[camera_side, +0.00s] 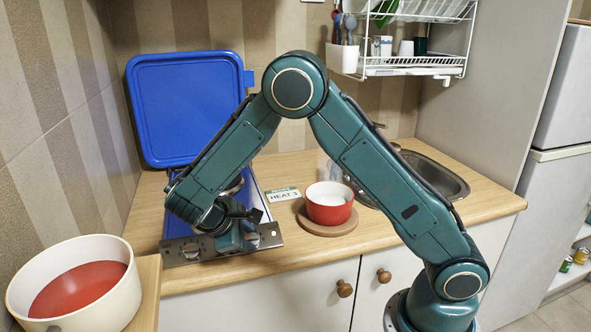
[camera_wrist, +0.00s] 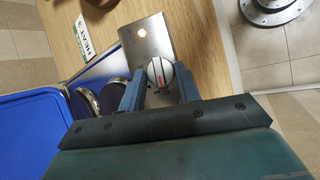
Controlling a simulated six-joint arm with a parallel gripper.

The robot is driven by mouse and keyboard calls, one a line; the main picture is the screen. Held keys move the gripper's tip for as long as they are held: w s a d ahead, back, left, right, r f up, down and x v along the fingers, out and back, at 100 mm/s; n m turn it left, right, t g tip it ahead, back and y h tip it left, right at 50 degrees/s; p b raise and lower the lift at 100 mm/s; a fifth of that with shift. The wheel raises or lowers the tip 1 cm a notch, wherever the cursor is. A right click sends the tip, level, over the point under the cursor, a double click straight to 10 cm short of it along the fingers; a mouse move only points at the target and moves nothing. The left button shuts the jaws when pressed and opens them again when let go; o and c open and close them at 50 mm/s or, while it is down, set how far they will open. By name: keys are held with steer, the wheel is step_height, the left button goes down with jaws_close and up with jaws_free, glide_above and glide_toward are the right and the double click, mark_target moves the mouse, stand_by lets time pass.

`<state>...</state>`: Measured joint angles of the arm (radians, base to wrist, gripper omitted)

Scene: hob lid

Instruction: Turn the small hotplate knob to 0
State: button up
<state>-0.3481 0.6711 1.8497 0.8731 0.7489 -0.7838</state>
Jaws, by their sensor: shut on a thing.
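The hob's steel front panel (camera_side: 180,252) runs along the counter's front edge, below the raised blue lid (camera_side: 185,105). My gripper (camera_side: 250,236) reaches down to the right part of the panel. In the wrist view my gripper (camera_wrist: 160,83) has its two blue fingers on either side of a round silver knob (camera_wrist: 160,71) and is shut on it. A light bar and a red mark show on the knob; its setting cannot be read. Another knob (camera_side: 191,250) stands free on the panel's left part. Two round hotplates (camera_wrist: 116,94) show in the wrist view, partly hidden.
A green and white card reading HEAT 3 (camera_side: 284,195) lies right of the hob. A red pot (camera_side: 329,208) stands on a round wooden board (camera_side: 325,229). A large cream pot (camera_side: 115,290) with red inside stands front left. A sink (camera_side: 440,175) is behind my arm.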

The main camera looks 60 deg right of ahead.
steer(key=shift+n, duration=0.5)
steer(key=shift+t, duration=0.3)
steer(key=o, duration=1)
steer(key=shift+c, duration=0.2)
steer(key=v, duration=1.3)
steer(key=shift+a, duration=0.45)
steer(key=shift+r, duration=0.15)
